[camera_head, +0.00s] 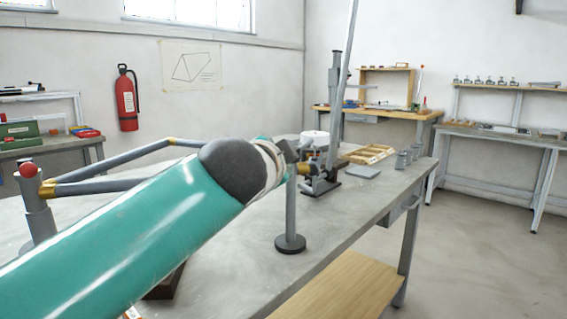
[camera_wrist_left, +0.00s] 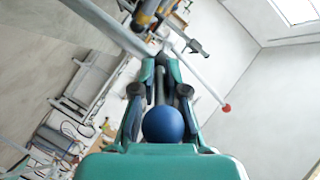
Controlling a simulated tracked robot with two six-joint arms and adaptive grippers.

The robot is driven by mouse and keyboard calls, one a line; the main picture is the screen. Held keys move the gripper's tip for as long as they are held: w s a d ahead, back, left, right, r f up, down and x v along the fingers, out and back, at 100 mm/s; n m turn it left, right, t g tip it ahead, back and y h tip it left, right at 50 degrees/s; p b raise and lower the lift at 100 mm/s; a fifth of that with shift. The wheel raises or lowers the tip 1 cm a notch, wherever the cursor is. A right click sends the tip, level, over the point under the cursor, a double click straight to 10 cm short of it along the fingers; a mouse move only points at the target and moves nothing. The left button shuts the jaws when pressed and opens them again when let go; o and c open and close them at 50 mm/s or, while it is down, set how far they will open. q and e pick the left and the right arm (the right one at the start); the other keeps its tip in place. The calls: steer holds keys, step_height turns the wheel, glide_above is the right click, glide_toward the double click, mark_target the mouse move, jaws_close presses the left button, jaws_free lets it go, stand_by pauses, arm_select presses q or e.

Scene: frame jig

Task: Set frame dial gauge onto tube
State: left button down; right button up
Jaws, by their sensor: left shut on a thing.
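My left arm crosses the head view from the lower left, and its wrist hides most of my left gripper. In the left wrist view the gripper (camera_wrist_left: 160,66) is shut on a slim grey stem (camera_wrist_left: 160,88) with a blue ball (camera_wrist_left: 163,124) at its near end. This looks like the gauge; its dial face is not visible. The bicycle frame's grey tubes (camera_head: 117,161) with gold lugs (camera_head: 48,188) are held above the bench. In the wrist view a grey tube (camera_wrist_left: 106,24) and a gold lug (camera_wrist_left: 145,14) lie beyond the fingertips; contact cannot be told. My right gripper is out of view.
A post with a round base (camera_head: 290,215) stands on the grey bench (camera_head: 335,227). A wooden tray (camera_head: 368,154) and several small grey cylinders (camera_head: 405,160) are farther back. A tall slanted rod (camera_head: 348,55) rises behind the wrist. A jig post (camera_head: 38,215) stands at left.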

arm_select(q)
steer(key=c, duration=1.2)
jaws_free()
steer(key=shift+s+d+f, duration=0.1)
steer(key=shift+d+f, duration=0.1)
steer(key=shift+f, duration=0.05)
steer(key=shift+c, duration=0.2)
steer(key=shift+o, duration=0.2)
steer(key=shift+a+r, duration=0.1)
steer(key=v, duration=1.2)
